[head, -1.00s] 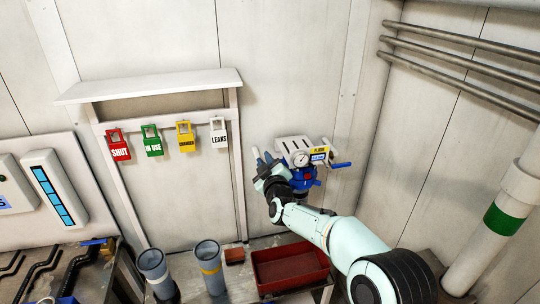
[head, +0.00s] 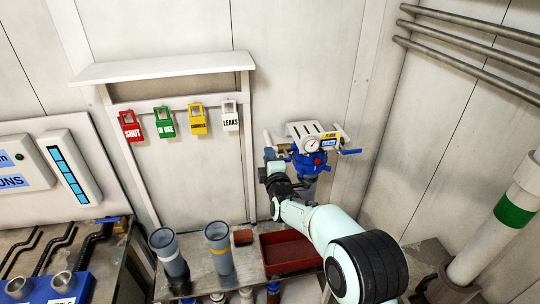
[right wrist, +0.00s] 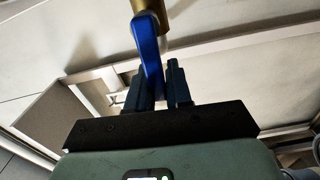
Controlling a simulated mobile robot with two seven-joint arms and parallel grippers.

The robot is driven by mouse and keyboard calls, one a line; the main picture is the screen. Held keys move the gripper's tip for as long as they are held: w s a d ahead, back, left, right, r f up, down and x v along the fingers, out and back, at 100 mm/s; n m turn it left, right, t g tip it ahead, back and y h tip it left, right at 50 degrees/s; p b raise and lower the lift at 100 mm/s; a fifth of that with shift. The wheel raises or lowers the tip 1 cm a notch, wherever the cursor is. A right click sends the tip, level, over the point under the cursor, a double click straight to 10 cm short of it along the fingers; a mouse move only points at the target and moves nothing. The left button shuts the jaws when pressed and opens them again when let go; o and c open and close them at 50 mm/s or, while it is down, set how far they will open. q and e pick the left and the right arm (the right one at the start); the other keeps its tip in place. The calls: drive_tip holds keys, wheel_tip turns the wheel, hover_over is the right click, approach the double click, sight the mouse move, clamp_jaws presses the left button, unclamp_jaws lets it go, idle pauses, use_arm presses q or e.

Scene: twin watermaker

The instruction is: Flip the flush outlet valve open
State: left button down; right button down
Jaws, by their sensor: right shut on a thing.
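A blue valve assembly (head: 309,161) with a round white gauge (head: 312,146) and a yellow label (head: 330,136) stands against the back wall. A blue lever (head: 350,152) sticks out on its right side. My right gripper (head: 269,156) is at the assembly's left side, beside a brass fitting (head: 268,138). In the right wrist view, a blue lever handle (right wrist: 149,52) hangs from a brass part (right wrist: 148,8), its lower end between the two dark fingers (right wrist: 160,88). The gripper is shut on this handle. I cannot read which valve it belongs to. My left gripper is not in view.
A red tray (head: 290,253) and grey cylinders (head: 219,250) stand on the bench below. Red, green, yellow and white tags (head: 197,120) hang from a rack at left. Pipes (head: 470,50) run along the right wall.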

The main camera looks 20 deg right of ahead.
drive_tip(key=shift+f+n, duration=0.35)
drive_tip(key=shift+n, duration=0.05)
drive_tip(key=c, duration=1.4)
unclamp_jaws()
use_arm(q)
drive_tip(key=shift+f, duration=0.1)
